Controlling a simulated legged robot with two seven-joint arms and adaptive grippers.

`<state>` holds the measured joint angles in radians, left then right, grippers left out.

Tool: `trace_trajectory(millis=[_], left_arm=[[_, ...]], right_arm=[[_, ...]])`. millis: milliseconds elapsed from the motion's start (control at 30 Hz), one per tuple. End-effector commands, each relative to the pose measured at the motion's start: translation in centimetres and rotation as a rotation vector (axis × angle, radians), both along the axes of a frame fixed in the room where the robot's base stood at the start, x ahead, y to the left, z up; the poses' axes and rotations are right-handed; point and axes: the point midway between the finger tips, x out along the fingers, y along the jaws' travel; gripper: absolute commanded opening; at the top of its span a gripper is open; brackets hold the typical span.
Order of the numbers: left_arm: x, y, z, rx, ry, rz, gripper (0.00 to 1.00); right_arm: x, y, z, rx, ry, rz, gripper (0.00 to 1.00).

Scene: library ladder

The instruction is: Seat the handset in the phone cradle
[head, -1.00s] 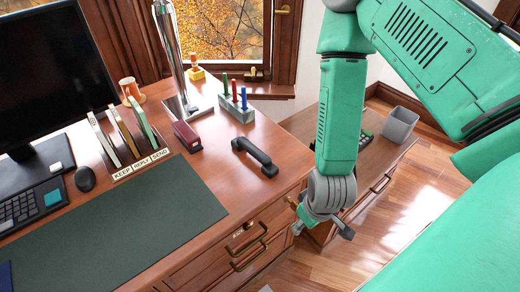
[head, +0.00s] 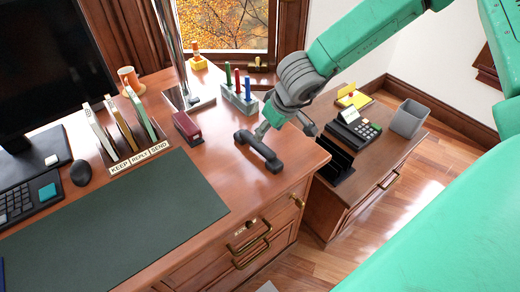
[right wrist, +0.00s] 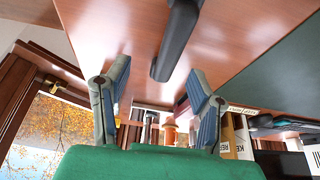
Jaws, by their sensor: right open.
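The black handset (head: 258,152) lies on the desk's right part, near its edge. In the right wrist view the handset (right wrist: 176,40) lies beyond the fingertips, in line with the gap between them. My right gripper (head: 287,129) is open and empty, just above and to the right of the handset in the head view. Its two fingers show apart in the right wrist view (right wrist: 160,82). I cannot tell whether a finger touches the handset. The black phone with its keypad and cradle (head: 357,130) sits on the lower side cabinet at right. My left gripper is not in view.
A black slotted rack (head: 335,160) stands in front of the phone, and a grey bin (head: 408,118) to its right. A pen holder (head: 240,100) and a maroon stapler-like object (head: 188,127) stand behind and left of the handset. The green desk mat (head: 120,220) is clear.

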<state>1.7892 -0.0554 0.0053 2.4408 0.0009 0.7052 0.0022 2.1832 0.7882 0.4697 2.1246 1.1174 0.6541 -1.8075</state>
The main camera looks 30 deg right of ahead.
Motion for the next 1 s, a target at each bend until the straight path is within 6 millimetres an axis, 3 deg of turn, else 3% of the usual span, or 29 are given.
trace_trajectory(millis=[67, 300, 600, 1000], left_arm=[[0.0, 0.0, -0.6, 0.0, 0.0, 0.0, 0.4], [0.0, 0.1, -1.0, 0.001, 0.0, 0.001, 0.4], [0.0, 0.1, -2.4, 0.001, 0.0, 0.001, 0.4], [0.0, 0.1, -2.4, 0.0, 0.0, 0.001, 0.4]], right_arm=[[0.4, 0.3, -1.3, -0.004, 0.002, 0.001, 0.5], [1.2, 0.7, -2.6, -0.006, -0.001, 0.002, 0.5], [2.8, 0.6, -6.7, 0.001, 0.001, 0.0, 0.5], [3.1, 1.1, -6.7, -0.005, -0.002, 0.003, 0.5]])
